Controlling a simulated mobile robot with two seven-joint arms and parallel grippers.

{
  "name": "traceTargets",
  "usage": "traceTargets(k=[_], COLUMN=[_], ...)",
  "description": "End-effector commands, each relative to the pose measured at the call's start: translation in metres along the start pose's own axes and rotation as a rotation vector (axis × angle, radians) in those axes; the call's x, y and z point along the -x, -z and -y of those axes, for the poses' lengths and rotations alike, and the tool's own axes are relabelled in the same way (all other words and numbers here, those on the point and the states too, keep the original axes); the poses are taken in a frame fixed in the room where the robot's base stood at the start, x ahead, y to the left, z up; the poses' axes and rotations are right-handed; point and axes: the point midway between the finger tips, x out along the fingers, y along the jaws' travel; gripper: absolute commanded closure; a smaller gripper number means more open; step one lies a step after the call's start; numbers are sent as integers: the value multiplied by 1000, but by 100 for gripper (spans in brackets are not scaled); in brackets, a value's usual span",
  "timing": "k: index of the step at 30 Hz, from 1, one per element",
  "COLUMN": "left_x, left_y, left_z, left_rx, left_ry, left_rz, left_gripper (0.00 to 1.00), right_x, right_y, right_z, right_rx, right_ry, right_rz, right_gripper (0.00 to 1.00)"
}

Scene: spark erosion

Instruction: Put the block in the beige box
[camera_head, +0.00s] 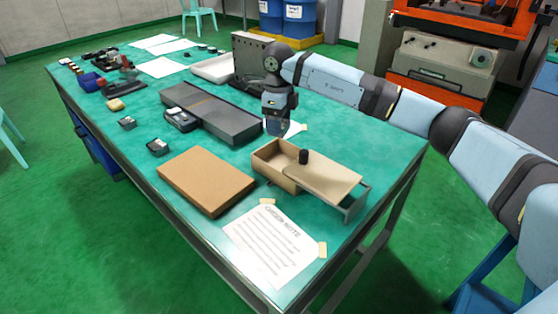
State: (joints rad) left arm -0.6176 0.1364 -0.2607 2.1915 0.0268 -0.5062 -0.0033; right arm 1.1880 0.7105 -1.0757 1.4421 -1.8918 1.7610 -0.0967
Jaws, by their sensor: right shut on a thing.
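The beige box (268,166) stands near the right front of the green table. Its left part is open, and a beige lid (328,180) with a black knob (304,156) covers the right part and reaches a grey end piece. My right gripper (277,130) points down just behind the box's open part, apart from the box. It is shut on a small dark thing at its tips, too small and dark for me to identify as the block. My left gripper is not in view.
A brown flat case (206,180) lies left of the box. A paper note (268,245) is taped in front. A long dark grey case (212,112) lies behind, with small dark devices (158,146) to its left. Orange machinery (450,60) stands beyond the table.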

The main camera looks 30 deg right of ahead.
Motion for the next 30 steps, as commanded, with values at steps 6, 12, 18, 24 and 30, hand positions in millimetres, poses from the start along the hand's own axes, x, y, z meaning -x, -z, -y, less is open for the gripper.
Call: traceTargets(k=[6,12,18,24,30], left_x=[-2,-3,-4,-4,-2], left_y=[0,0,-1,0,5], left_z=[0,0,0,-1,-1], left_rx=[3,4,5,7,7], left_ry=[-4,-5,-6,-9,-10], left_rz=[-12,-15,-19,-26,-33], left_gripper=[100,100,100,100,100], right_x=[-54,-73,-91,-117,-118], right_y=[0,-1,0,0,-1], right_z=[0,0,-1,0,0], right_rx=[1,1,2,2,3], right_ry=[-2,1,-1,0,1], right_rz=[0,2,1,1,2], right_gripper=[85,85,85,85,85])
